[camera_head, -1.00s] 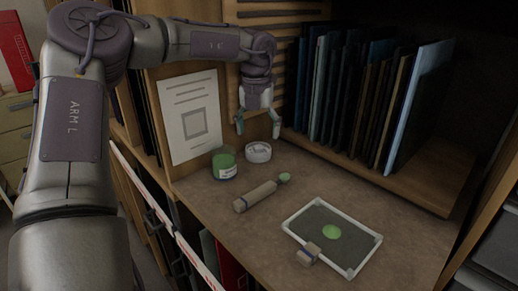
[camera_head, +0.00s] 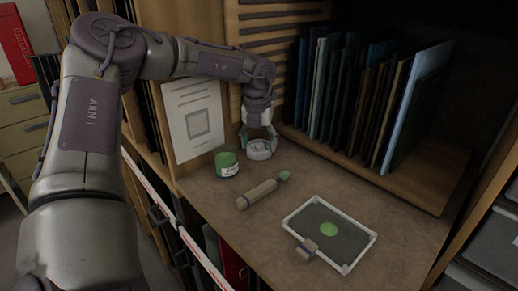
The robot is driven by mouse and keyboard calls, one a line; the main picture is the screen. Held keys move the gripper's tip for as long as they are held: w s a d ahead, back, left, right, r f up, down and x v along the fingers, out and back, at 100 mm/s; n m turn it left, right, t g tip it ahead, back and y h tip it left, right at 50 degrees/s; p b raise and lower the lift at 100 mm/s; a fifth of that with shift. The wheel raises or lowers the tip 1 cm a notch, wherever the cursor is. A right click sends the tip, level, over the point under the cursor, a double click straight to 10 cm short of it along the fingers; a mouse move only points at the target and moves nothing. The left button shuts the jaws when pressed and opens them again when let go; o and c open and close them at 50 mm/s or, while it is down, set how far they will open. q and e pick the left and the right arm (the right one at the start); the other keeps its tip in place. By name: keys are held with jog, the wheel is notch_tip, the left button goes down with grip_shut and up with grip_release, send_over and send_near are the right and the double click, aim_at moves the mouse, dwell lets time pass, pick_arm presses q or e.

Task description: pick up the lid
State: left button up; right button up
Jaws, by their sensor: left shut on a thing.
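The lid (camera_head: 259,151) is a small round white disc on the brown work surface, beside the green paint jar (camera_head: 226,162). My left gripper (camera_head: 259,140) comes down from above and is shut on the lid, with a finger at each side of it. I cannot tell whether the lid is still touching the surface. The jar stands upright and open-topped, just left of the lid. My right gripper is not in view.
A thick-handled tool with a green tip (camera_head: 262,192) lies in front of the jar. Upright panels (camera_head: 370,105) fill the rack behind.

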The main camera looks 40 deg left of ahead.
aim_at(259, 151)
pick_arm(q)
jog(key=shift+d+r+b, duration=0.1)
jog(key=shift+b, duration=0.65)
jog(key=r+b, duration=0.1)
jog(key=r, duration=0.1)
jog(key=r+b, duration=0.1)
jog(key=r, duration=0.1)
jog(key=r+b, duration=0.1)
jog(key=r, duration=0.1)
jog(key=shift+s+d+r+b, duration=0.3)
jog(key=shift+b, duration=0.05)
jog(key=s+d+b, duration=0.8)
jog(key=s+d, duration=0.5)
jog(key=w+a+r+m+p, duration=0.1)
jog(key=a+r+m+p, duration=0.1)
jog(key=a+p, duration=0.5)
jog(key=a+r+m+p, duration=0.3)
jog(key=a+p, duration=0.4)
jog(key=p, duration=0.5)
jog(key=shift+w+r+m+h, duration=0.3)
jog(key=shift+w+r, duration=0.05)
jog(key=shift+r, duration=0.2)
